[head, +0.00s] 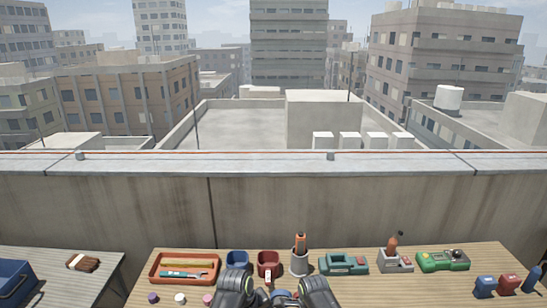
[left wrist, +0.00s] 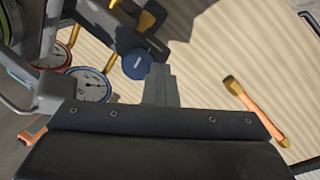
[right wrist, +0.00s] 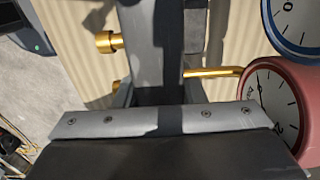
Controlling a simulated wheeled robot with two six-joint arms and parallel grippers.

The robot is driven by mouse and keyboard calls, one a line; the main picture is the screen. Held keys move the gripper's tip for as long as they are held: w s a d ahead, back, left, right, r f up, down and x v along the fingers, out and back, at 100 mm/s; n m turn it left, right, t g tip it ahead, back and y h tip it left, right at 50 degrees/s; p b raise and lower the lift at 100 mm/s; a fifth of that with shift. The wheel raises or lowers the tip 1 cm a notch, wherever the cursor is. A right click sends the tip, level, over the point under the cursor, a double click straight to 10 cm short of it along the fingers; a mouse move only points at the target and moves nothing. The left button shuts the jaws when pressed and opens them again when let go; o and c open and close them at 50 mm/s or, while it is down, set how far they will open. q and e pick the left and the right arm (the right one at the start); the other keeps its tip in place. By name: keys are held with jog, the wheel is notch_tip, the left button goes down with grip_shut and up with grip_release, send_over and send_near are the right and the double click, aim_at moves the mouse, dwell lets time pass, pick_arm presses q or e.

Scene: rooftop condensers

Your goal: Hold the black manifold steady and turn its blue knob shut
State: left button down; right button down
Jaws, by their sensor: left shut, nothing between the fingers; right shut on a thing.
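The black manifold (left wrist: 122,38) shows at the top left of the left wrist view, with brass fittings, a red-rimmed gauge (left wrist: 92,86) and a blue-rimmed gauge (left wrist: 50,55). Its round blue knob (left wrist: 136,65) faces the camera. My left gripper (left wrist: 160,75) is shut and empty, its tips close beside the knob; I cannot tell whether they touch it. My right gripper (right wrist: 155,40) is shut on the manifold, with a brass fitting (right wrist: 108,42) to its left and the red gauge (right wrist: 272,100) to its right. In the head view my arms mostly hide the manifold.
An orange-handled tool (left wrist: 253,108) lies right of my left gripper. A parapet (head: 350,205) runs behind.

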pick_arm(q)
jog(key=d+v, duration=0.1)
jog(key=v, duration=0.4)
jog(key=shift+w+a+r, duration=0.15)
jog(key=shift+a+r, duration=0.25)
jog(key=shift+r, duration=0.15)
pick_arm(e)
jog(key=shift+c, duration=2)
grip_release()
notch_tip(320, 180, up, 6)
jog(key=p, duration=0.6)
jog(key=shift+r, duration=0.15)
jog(key=shift+r+p, duration=1.1)
jog(key=shift+r, duration=0.3)
pick_arm(q)
jog(key=w+d+v, duration=0.1)
jog(key=v, duration=0.7)
jog(key=shift+d+r, duration=0.2)
jog(key=shift+d, duration=0.15)
